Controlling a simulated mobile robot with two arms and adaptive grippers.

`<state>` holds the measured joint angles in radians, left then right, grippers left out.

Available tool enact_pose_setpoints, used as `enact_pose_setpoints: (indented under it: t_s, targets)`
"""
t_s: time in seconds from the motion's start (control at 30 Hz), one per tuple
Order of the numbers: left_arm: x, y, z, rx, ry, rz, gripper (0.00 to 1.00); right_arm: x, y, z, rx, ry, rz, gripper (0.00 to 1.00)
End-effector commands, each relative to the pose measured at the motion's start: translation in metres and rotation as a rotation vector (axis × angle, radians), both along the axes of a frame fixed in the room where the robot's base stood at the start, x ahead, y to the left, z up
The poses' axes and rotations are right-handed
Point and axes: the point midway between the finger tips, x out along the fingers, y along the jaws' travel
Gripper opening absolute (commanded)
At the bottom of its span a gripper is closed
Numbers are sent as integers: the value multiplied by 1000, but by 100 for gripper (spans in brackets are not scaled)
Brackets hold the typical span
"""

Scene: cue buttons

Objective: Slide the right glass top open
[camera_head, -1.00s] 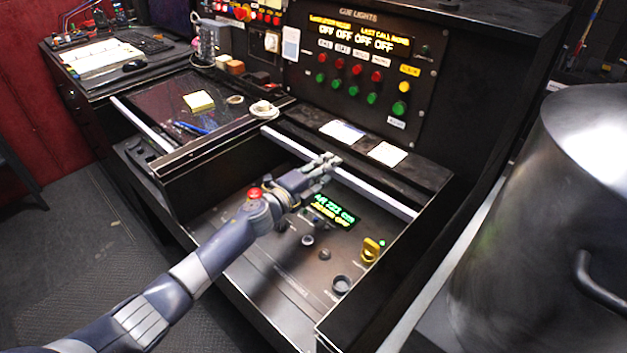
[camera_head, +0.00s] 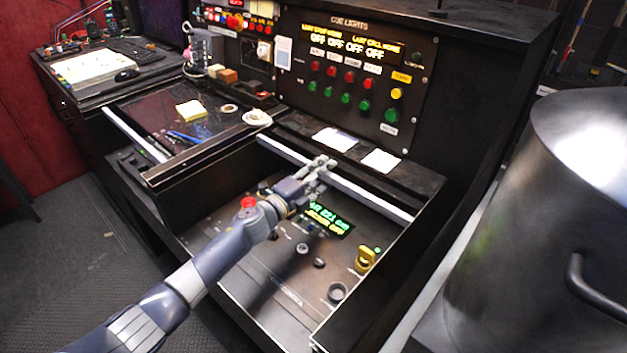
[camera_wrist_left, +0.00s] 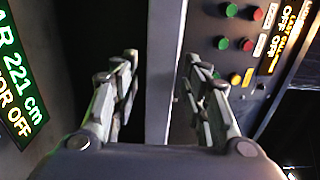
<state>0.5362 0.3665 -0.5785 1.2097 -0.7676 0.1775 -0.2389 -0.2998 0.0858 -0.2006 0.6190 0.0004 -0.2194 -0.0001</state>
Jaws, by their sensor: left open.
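The right bay of the console shows its control panel (camera_head: 285,270) with a green display (camera_head: 328,218). A pale metal bar (camera_head: 375,197) runs along the back of this bay, below the black shelf. No glass pane can be made out over the panel, and the bar looks like the glass top's front edge at the back. My left gripper (camera_head: 322,172) is at the bar, left of its middle. In the left wrist view the left gripper (camera_wrist_left: 160,88) is open, with the bar (camera_wrist_left: 163,50) between its fingers. Contact cannot be told. My right gripper is not in view.
The left dark glass top (camera_head: 160,115) carries yellow notes (camera_head: 190,109) and blue pens, with its own pale bar (camera_head: 135,135) in front. The cue lights panel (camera_head: 355,80) stands behind. A large metal drum (camera_head: 560,200) stands at the right. White cards (camera_head: 381,161) lie on the shelf.

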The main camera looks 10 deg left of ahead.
Motion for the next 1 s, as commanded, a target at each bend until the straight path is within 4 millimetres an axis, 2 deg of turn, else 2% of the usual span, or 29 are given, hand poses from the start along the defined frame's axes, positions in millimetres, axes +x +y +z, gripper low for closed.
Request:
enact_pose_setpoints:
  t_s: [0.17,0.5,0.6,0.77,1.0]
  targets:
    - [-18,12,-2,4,1,1,42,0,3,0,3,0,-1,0]
    - [-77,45,-2,2,2,-1,42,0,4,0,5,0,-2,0]
    - [-89,52,-2,0,2,0,42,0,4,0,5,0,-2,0]
    - [-99,58,-1,1,1,-1,42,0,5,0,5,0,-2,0]
    - [-101,59,0,0,0,-1,42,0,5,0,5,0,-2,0]
